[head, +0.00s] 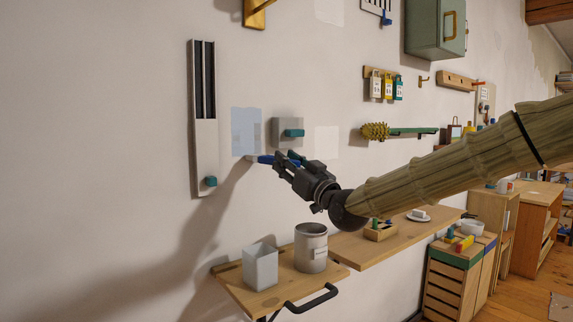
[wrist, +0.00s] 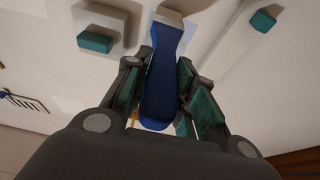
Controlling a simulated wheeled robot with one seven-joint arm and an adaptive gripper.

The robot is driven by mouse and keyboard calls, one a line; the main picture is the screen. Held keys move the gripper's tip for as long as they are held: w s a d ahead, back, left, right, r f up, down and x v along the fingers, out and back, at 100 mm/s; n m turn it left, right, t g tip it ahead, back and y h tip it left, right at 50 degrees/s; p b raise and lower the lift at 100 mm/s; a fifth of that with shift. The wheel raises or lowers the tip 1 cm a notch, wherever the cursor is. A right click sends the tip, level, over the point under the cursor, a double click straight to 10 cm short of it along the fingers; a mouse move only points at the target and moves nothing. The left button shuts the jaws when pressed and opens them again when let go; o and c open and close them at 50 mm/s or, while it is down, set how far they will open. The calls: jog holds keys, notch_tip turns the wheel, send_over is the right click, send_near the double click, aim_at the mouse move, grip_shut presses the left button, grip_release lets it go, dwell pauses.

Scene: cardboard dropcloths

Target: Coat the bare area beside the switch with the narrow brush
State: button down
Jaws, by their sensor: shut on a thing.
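My gripper (head: 283,163) is shut on the blue handle of the narrow brush (head: 263,159). In the wrist view the blue handle (wrist: 160,85) lies between the fingers, its pale head pointing away toward the wall. The switch (head: 289,132), a grey plate with a teal toggle, is on the wall just above my gripper; its toggle (wrist: 95,42) shows in the wrist view. A pale blue patch (head: 246,130) lies left of the switch, and a whitish patch (head: 327,141) lies right of it. The brush head is near the blue patch's lower edge; contact cannot be told.
A tall grey slotted panel (head: 204,145) with a teal knob is left of the patch. Below, a wooden shelf (head: 240,291) holds a white cup (head: 260,267) and a metal can (head: 311,249). A spiky brush (head: 376,132) hangs to the right.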

jog(key=shift+w+a, duration=0.2)
jog(key=shift+w, duration=0.1)
dwell(0.4)
jog(key=shift+r, duration=0.15)
dwell(0.9)
jog(key=shift+r+p, duration=3.35)
jog(key=shift+r, duration=2.4)
jog(key=shift+f+b, duration=3.4)
jog(key=shift+f, duration=2.65)
jog(key=shift+s, duration=0.1)
jog(key=shift+s+d, duration=0.75)
jog(key=shift+s, duration=0.25)
jog(key=shift+s+d, duration=0.75)
jog(key=shift+s, duration=0.25)
jog(key=shift+r, duration=0.1)
